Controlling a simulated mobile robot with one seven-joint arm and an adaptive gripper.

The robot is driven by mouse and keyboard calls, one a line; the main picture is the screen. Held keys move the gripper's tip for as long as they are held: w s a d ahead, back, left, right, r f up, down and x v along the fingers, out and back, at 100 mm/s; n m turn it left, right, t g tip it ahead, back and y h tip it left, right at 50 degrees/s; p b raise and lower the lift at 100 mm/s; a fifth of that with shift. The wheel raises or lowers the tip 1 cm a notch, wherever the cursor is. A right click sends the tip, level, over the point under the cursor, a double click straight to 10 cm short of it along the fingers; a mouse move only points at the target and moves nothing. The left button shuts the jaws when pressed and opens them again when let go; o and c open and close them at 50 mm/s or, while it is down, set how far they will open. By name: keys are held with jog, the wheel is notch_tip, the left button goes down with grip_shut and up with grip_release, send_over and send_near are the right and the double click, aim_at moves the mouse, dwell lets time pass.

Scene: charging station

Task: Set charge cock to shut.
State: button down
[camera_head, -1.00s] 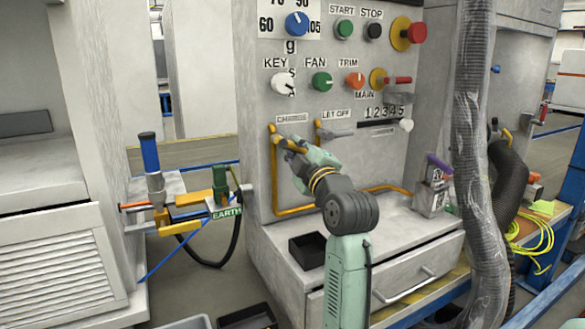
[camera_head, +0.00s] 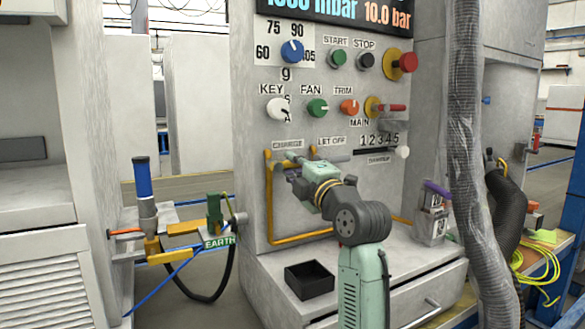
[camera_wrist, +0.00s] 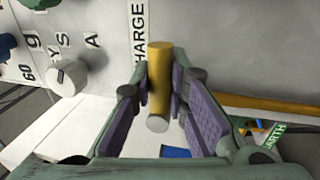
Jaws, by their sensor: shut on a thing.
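The charge cock's yellow handle (camera_wrist: 159,80) runs up and down the wrist view and ends in a round grey cap. My gripper (camera_wrist: 157,95) has its purple pads on both sides of it and is shut on the handle. In the head view my gripper (camera_head: 292,165) is at the panel, just under the CHARGE label (camera_head: 287,143). It hides most of the handle there, so the handle's exact angle is hard to tell.
Yellow pipe (camera_head: 300,238) runs below on the panel. A black tray (camera_head: 310,280) sits on the ledge. A thick grey hose (camera_head: 466,150) hangs at the right.

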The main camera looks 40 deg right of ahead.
jog(key=c, duration=1.6)
grip_release()
jog(key=shift+o, duration=0.2)
jog(key=shift+s, duration=0.1)
jog(key=v, duration=1.1)
jog(key=shift+s, duration=0.4)
jog(key=shift+a+f, duration=0.1)
jog(key=shift+f, duration=0.05)
